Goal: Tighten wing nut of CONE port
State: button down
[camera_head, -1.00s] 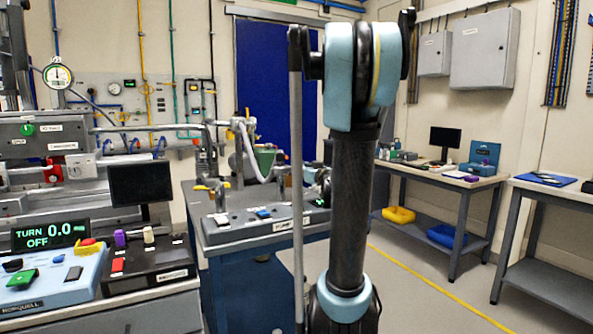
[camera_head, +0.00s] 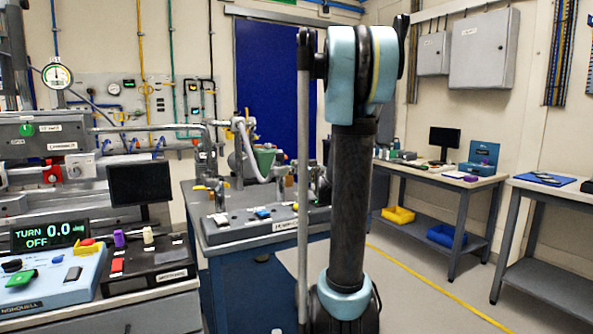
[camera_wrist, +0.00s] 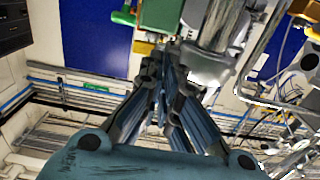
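My gripper (camera_wrist: 168,62) shows in the wrist view, its fingers running up the middle with their tips close together. I cannot tell whether they are shut or hold anything. A grey metal fitting (camera_wrist: 208,66) is just beyond the tips, with a pale cylinder (camera_wrist: 226,24) above it and a green part (camera_wrist: 160,14) to its left. No CONE label is readable and I cannot pick out the wing nut. In the head view, pipework and a green-grey vessel (camera_head: 263,158) stand on the middle bench (camera_head: 240,234). My arm hides the bench's right part; my gripper is not distinguishable there.
A console (camera_head: 55,278) with a "TURN 0.0 OFF" display (camera_head: 50,236) and a dark monitor (camera_head: 140,183) stand at left. A yellow-handled valve (camera_head: 212,187) is on the middle bench. Side tables (camera_head: 440,172) stand at right, with open floor (camera_head: 425,270) before them.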

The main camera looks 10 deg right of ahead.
jog(key=shift+w+d+f+m, duration=0.1)
jog(key=shift+d+f+m, duration=0.25)
jog(key=shift+m, duration=3.75)
jog(key=shift+d+f+m, duration=0.1)
jog(key=shift+f+m, duration=0.5)
jog(key=shift+m, duration=3.5)
jog(key=shift+w+d+f+m, duration=0.1)
jog(key=shift+d+f+m, duration=0.25)
jog(key=shift+m, duration=3.75)
jog(key=shift+a+f, duration=0.15)
jog(key=c, duration=2.1)
grip_release()
jog(key=v, duration=1.2)
